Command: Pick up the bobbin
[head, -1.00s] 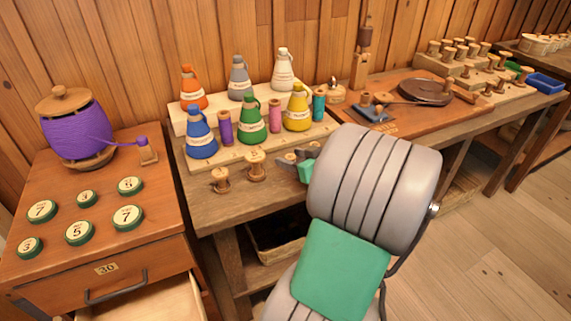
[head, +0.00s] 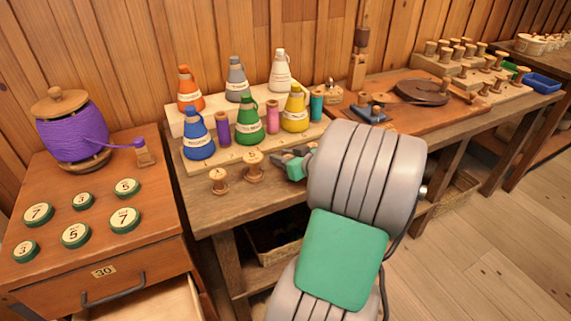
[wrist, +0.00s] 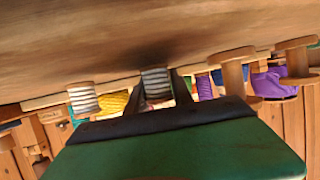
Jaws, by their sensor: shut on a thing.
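My gripper (head: 288,158) is low over the front of the workbench, right of two bare wooden spools. In the wrist view its dark fingers (wrist: 158,90) stand on either side of a bobbin (wrist: 156,83) with pale grey ridged winding, and they are shut on it. The bobbin is close to the bench top, with a dark shadow beside it; I cannot tell whether it still touches. In the head view my gripper and arm mostly hide it. A similar pale wound bobbin (wrist: 84,98) stands to its left in the wrist view.
Two wooden spools, one at the left (head: 218,180) and one nearer my gripper (head: 252,166), stand on the bench. Behind is a stepped rack (head: 222,158) with coloured bottles and spools. A brown board (head: 420,117) lies to the right. A drawer cabinet (head: 150,200) stands left.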

